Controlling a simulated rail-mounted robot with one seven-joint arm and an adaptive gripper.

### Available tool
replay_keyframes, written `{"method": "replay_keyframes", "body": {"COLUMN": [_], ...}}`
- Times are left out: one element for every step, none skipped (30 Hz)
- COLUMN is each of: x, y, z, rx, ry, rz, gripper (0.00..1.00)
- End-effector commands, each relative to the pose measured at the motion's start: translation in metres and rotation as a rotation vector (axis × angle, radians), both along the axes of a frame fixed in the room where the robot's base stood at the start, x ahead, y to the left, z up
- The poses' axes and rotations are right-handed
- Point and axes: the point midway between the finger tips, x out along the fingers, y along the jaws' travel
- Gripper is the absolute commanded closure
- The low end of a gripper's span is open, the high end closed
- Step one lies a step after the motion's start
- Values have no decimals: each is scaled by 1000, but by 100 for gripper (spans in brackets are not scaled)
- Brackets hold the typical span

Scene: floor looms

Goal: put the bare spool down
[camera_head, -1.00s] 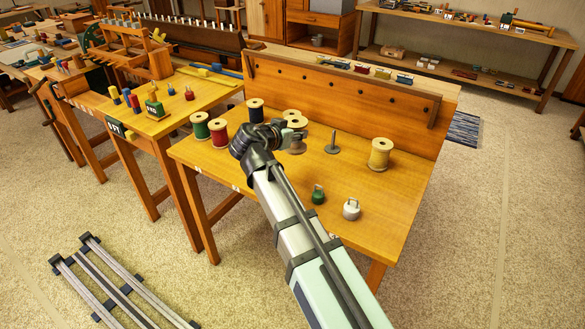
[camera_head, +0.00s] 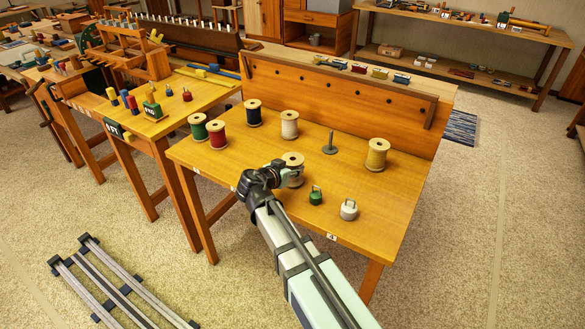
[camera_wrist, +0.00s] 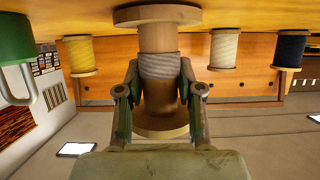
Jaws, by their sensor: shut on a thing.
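The bare spool (camera_head: 293,160) is pale wood with wide flanges and stands about upright in front of the white spool. In the wrist view, which is upside down, the bare spool (camera_wrist: 158,42) has a plain tan barrel with a grey band round it. My gripper (camera_head: 284,174) is shut on its barrel from the front left. The gripper's fingers (camera_wrist: 160,92) show on both sides of the barrel in the wrist view. The flange nearest the table (camera_head: 390,196) is close to the surface; I cannot tell whether it touches. In the head view my gripper hides its lower left part.
Behind stand a white spool (camera_head: 289,127), a black spool (camera_head: 253,113), and an upright peg (camera_head: 330,146). Red (camera_head: 217,134) and green (camera_head: 198,127) spools stand left, a yellow spool (camera_head: 376,155) right. A green weight (camera_head: 315,196) and a white weight (camera_head: 348,210) stand close right.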

Motion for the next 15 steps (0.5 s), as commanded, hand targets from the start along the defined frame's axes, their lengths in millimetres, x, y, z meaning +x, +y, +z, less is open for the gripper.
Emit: {"method": "replay_keyframes", "body": {"x": [0, 0, 0, 0, 0, 0, 0, 0, 0, 0, 0, 0, 0, 0, 0], "y": [0, 0, 0, 0, 0, 0, 0, 0, 0, 0, 0, 0, 0, 0, 0], "z": [-1, -1, -1, -1, -1, -1, -1, -1, -2, -3, -4, -5, -4, -3, -3], "rx": [0, 0, 0, 0, 0, 0, 0, 0, 0, 1, 0, 0, 1, 1, 1], "ry": [0, -1, -1, -1, -1, -1, -1, -1, -1, 0, -1, -1, 0, 0, 0], "rz": [0, 0, 0, 0, 0, 0, 0, 0, 0, 0, 0, 0, 0, 0, 0], "gripper": [99, 99, 99, 99, 99, 99, 99, 99, 99, 99, 99, 99, 57, 46, 39]}}
